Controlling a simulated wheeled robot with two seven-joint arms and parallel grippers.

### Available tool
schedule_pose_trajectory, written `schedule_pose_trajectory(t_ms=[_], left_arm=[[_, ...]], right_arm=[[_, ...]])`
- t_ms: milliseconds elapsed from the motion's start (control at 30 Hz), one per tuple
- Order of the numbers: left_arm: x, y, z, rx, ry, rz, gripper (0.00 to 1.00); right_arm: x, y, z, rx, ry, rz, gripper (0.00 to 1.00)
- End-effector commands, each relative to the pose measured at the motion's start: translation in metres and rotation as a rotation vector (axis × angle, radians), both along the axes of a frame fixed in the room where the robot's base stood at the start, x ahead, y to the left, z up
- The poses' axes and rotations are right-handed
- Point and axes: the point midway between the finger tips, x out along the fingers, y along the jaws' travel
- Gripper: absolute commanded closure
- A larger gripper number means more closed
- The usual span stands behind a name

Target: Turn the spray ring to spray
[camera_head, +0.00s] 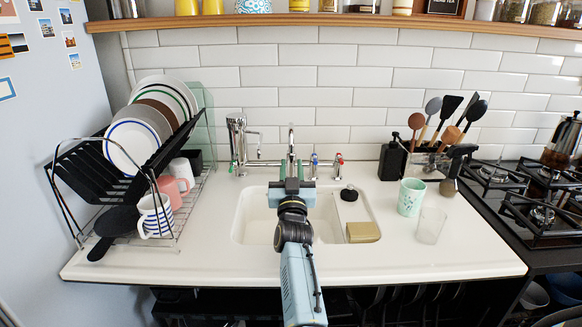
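The metal tap (291,137) stands behind the sink, with its spout in the middle. The spray ring is too small and too covered by my gripper to make out. My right gripper (291,168) reaches up over the sink to the spout's lower end, its fingers overlapping the spout in the picture. I cannot tell whether the fingers touch it or how far apart they are. My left gripper is not in view.
The white sink (240,222) lies under my arm, with a sponge (362,232) at its right. A dish rack (172,226) with plates and mugs stands left. A green cup (411,197), a glass (430,225), a utensil holder (428,160) and the hob (535,205) are right.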

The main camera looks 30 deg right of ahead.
Motion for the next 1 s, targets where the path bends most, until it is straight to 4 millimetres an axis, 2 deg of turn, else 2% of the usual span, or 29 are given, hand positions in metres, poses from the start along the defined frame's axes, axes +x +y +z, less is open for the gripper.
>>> schedule_pose_trajectory(t_ms=[167,433,667,1000], left_arm=[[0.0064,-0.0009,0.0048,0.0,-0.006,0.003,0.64],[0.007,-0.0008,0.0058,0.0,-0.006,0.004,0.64],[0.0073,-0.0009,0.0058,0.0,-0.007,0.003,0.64],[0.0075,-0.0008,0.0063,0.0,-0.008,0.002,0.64]], right_arm=[[0.011,-0.0072,0.0047,0.0,0.001,0.0,0.73],[0.0121,-0.0079,0.0059,0.0,0.001,0.0,0.73],[0.012,-0.0078,0.0058,0.0,0.001,0.0,1.0],[0.012,-0.0092,0.007,-0.001,0.001,0.001,1.0]])
